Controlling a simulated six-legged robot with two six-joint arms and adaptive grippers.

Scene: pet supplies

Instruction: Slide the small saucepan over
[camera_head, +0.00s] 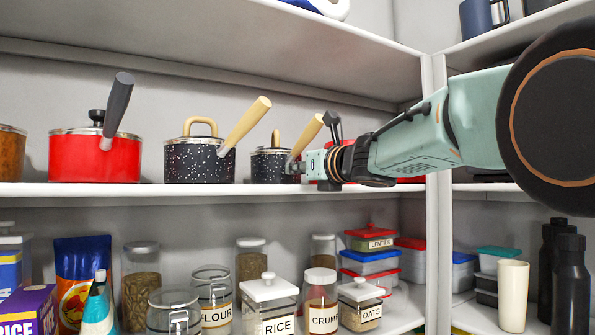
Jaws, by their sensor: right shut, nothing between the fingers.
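The small saucepan (268,168) is black with white speckles. It stands upright on the middle shelf (140,189) and has a pale wooden handle slanting up to the right and a wooden lid knob. My right gripper (300,167) reaches in from the right at shelf height. Its tip is shut and empty, at the saucepan's right side by the base of the handle. I cannot tell whether it touches the pan. My left gripper is not in view.
A larger speckled pot (198,162) stands just left of the saucepan, and a red pot (92,158) is farther left. Something red shows partly behind my right gripper. Jars and boxes fill the shelf below. A shelf board (230,38) hangs above.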

